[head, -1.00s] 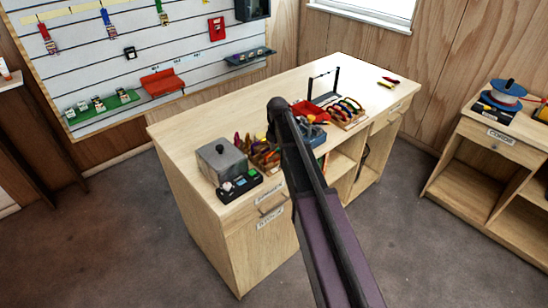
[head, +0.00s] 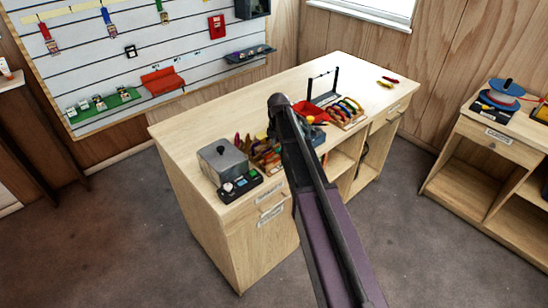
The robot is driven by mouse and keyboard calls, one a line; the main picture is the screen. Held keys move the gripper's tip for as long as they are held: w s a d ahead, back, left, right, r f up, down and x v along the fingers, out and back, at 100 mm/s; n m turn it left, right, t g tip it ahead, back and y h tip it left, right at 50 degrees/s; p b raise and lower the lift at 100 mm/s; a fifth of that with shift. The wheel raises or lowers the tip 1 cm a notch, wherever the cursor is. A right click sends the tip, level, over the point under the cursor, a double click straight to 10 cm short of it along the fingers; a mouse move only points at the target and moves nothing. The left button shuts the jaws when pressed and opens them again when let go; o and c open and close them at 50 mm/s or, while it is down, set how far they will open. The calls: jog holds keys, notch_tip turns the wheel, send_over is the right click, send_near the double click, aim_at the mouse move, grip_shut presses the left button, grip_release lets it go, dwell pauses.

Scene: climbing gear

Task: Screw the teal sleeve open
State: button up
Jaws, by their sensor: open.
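I cannot pick out the teal sleeve in the head view; it is too small to tell or hidden. My arm reaches up across the middle of the picture, over the workbench (head: 210,118). My gripper is not visible; the arm's upper end hides what lies behind it. A blue-grey object (head: 318,136) shows partly beside the arm on the bench, and I cannot tell what it is.
The bench holds a grey box (head: 222,160), a black device (head: 240,186), a rack of coloured loops (head: 346,112) and red-handled tools (head: 390,80). A slatted wall panel (head: 110,60) stands behind. A side cabinet (head: 492,150) carries a cord spool (head: 505,92). Bare floor lies between.

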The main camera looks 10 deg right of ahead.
jog(key=shift+s+d, duration=0.5)
jog(key=shift+s, duration=0.4)
dwell(0.8)
jog(key=shift+f+b, duration=1.4)
jog(key=shift+b, duration=0.05)
dwell(0.4)
jog(key=shift+w+a, duration=0.5)
jog(key=shift+w, duration=0.35)
jog(key=shift+r, duration=0.1)
jog(key=shift+a+r+p, duration=0.1)
jog(key=shift+r+p, duration=1.25)
jog(key=shift+p, duration=0.1)
jog(key=shift+s+d, duration=0.5)
jog(key=shift+s, duration=0.4)
